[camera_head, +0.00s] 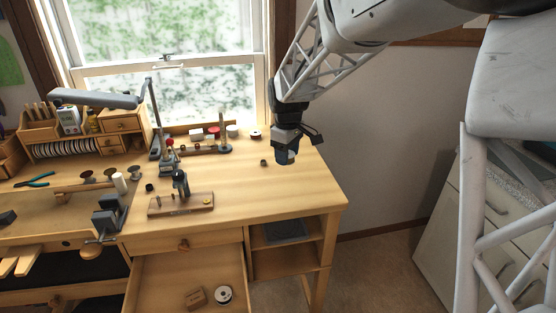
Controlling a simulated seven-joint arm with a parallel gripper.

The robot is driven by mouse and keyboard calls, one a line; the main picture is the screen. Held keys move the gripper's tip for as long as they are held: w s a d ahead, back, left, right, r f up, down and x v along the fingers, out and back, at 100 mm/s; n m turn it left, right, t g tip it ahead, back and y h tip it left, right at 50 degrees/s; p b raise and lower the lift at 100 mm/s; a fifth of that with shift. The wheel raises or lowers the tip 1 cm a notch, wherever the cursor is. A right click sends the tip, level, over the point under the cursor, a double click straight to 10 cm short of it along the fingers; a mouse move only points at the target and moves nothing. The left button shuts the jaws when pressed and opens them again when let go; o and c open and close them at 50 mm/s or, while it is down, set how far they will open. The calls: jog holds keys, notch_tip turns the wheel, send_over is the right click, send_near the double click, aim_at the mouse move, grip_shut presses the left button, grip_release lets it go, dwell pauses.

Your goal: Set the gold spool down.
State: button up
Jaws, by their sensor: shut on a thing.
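My gripper (285,158) hangs over the right half of the wooden workbench (290,192), fingers pointing down. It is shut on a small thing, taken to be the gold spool. The fingers hide most of the spool, and its gold colour cannot be made out. The fingertips appear to be above the bench top; the exact gap cannot be told.
A small dark piece (263,162) lies left of my gripper. Several spools, including a dark red one (256,134), stand along the back. A small vise stand (181,199) is to the left. The open drawer (160,280) holds a box and a white-rimmed spool (223,295). The right bench top is clear.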

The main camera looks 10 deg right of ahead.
jog(key=shift+d+f, duration=0.25)
jog(key=shift+f, duration=1)
jog(key=shift+d+f, duration=0.2)
jog(key=shift+f, duration=1.05)
jog(key=shift+w, duration=0.15)
jog(key=w, duration=0.5)
jog(key=w+f, duration=0.1)
jog(key=w, duration=0.9)
jog(key=shift+w+f, duration=0.25)
jog(key=shift+w, duration=0.15)
jog(key=shift+f, duration=0.1)
jog(key=shift+f, duration=1.65)
jog(key=shift+f, duration=0.15)
jog(key=o, duration=0.9)
